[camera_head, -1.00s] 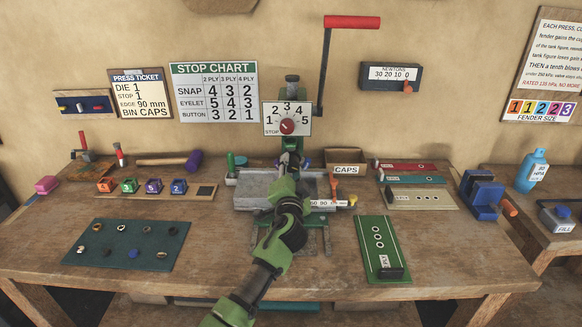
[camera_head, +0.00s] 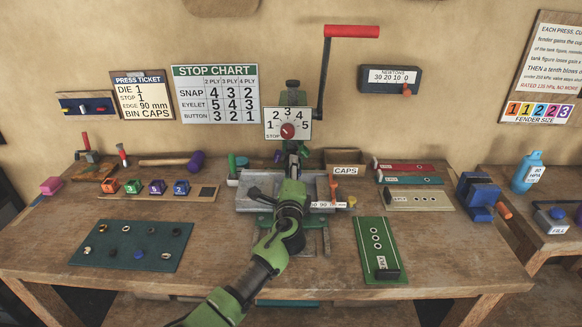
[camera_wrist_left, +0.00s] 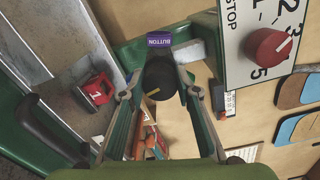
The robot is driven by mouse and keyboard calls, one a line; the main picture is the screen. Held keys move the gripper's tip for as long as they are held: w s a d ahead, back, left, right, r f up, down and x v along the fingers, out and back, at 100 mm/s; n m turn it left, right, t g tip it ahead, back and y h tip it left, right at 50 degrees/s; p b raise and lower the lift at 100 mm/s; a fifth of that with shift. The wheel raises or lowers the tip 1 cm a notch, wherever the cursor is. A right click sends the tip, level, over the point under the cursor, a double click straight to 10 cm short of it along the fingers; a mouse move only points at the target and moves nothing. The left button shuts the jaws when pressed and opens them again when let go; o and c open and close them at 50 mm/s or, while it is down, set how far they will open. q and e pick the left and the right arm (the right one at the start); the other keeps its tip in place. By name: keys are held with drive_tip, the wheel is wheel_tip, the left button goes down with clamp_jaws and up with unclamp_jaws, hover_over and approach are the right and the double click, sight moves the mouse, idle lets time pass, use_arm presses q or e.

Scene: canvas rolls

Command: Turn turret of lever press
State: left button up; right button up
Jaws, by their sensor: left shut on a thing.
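The lever press (camera_head: 291,98) stands at the back middle of the table, with a long lever and red handle (camera_head: 352,31). My left gripper (camera_head: 293,160) reaches to the front of the press, below its stop dial (camera_head: 288,123). In the left wrist view, my left gripper (camera_wrist_left: 158,82) is shut on the black turret knob (camera_wrist_left: 160,72), which has a yellow mark. A purple BUTTON label (camera_wrist_left: 159,40) shows just beyond the knob. The red dial knob (camera_wrist_left: 269,50) is to the right of the gripper. The turret is mostly hidden in the head view. My right gripper is not in view.
A grey plate (camera_head: 258,204) with a black handle lies at the press's base. The CAPS bin (camera_head: 346,169) stands close right. Several coloured dies (camera_head: 157,187) sit in a rack at left. A dark mat (camera_head: 125,257) lies front left, a green board (camera_head: 366,232) front right.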

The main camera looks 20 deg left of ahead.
use_arm(q)
drive_tip(key=shift+m+p, duration=0.4)
drive_tip(key=shift+m, duration=0.7)
drive_tip(key=shift+f, duration=0.1)
drive_tip(key=shift+d, duration=0.1)
drive_tip(key=o, duration=1.1)
drive_tip(key=v, duration=1.2)
